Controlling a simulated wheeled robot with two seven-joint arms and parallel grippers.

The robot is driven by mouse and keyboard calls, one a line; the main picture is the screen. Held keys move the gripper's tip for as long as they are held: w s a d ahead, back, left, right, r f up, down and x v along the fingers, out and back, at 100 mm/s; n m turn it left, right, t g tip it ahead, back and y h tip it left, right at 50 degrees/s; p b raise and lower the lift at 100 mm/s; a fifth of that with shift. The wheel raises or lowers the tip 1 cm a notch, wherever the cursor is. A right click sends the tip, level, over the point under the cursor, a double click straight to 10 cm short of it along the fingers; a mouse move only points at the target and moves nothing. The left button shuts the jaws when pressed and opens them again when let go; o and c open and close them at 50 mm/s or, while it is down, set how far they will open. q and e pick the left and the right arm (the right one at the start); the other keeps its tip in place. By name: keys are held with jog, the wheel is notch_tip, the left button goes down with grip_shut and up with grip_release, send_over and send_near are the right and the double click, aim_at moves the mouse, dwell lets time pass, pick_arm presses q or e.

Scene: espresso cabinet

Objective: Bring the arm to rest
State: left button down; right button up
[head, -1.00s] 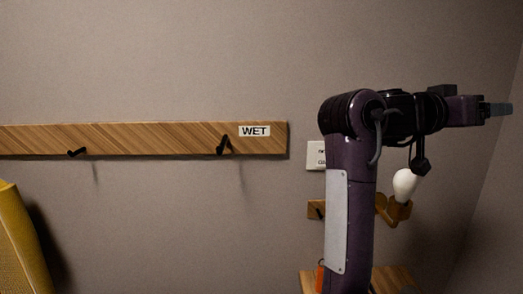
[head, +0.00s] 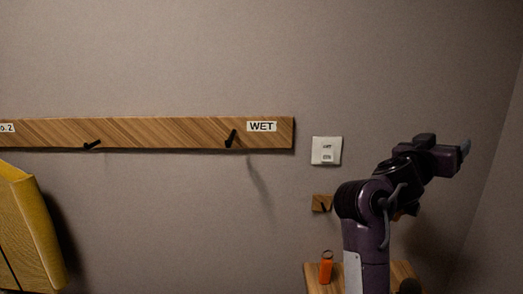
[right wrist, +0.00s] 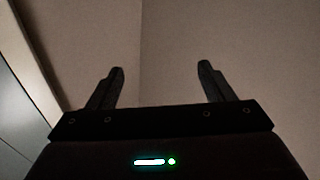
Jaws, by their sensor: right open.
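My right arm rises at the right of the head view, bent at the elbow, with its right gripper (head: 465,149) pointing right and slightly up, near the right wall. In the right wrist view the two fingers of the right gripper (right wrist: 161,85) stand wide apart with nothing between them. My left gripper is not in the head view.
A wooden rail (head: 190,133) with black hooks and a WET label (head: 261,126) is on the wall. A white switch plate (head: 326,150) and a small wooden hook block (head: 321,203) are right of it. Yellow furniture (head: 35,230) is at left.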

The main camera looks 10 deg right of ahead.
jog(key=w+a+f+n+t+y, duration=0.2)
jog(key=a+f+n+y, duration=0.1)
jog(key=f, duration=0.3)
jog(key=w+a+f+n+t+y, duration=0.1)
jog(key=a+f+n+t+y, duration=0.25)
jog(key=f, duration=0.35)
jog(key=s+a+f+n+g+y, duration=0.1)
jog(key=s+a+f+y, duration=0.25)
jog(key=f, duration=0.35)
jog(key=s+a+f+n+g+y, duration=0.25)
jog(key=a+f, duration=0.25)
jog(key=f, duration=0.3)
jog(key=s+a+f+n+g+y, duration=0.15)
jog(key=s+a+f+g, duration=0.25)
jog(key=s+f, duration=0.5)
jog(key=s+a+f+g+y, duration=0.2)
jog(key=s+a+f+g, duration=0.3)
jog(key=s, duration=0.8)
notch_tip(320, 180, down, 30)
jog(key=s+g, duration=0.1)
jog(key=s, duration=0.1)
jog(key=s+d+f, duration=0.2)
jog(key=s+f, duration=0.8)
jog(key=s+d+f+g, duration=0.1)
jog(key=s+d+f, duration=0.1)
jog(key=s+f, duration=0.8)
jog(key=shift+d+b, duration=0.25)
jog(key=shift+b, duration=0.05)
